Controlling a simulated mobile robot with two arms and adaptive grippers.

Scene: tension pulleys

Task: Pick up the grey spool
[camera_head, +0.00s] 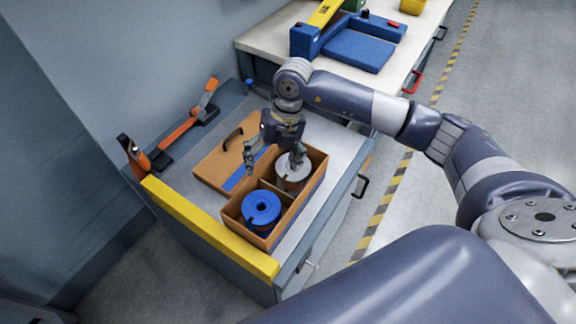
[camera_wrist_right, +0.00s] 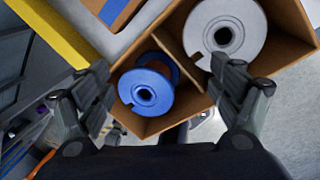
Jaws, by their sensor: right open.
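The grey spool (camera_head: 293,167) sits in the far compartment of an open cardboard box (camera_head: 304,211) on the bench top. In the right wrist view the grey spool (camera_wrist_right: 223,32) lies at the upper right, beyond the fingertips. A blue spool (camera_head: 261,208) sits in the near compartment; it also shows in the right wrist view (camera_wrist_right: 147,92). My right gripper (camera_head: 274,167) is open and above the box, with one finger over the grey spool and the other to the left of the box. Its spread fingers (camera_wrist_right: 164,82) hold nothing. My left gripper is not in view.
A cardboard lid (camera_head: 222,165) with a black handle lies left of the box. A yellow bar (camera_head: 208,227) edges the bench. A second bench (camera_head: 268,42) behind holds a blue fixture (camera_head: 355,50).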

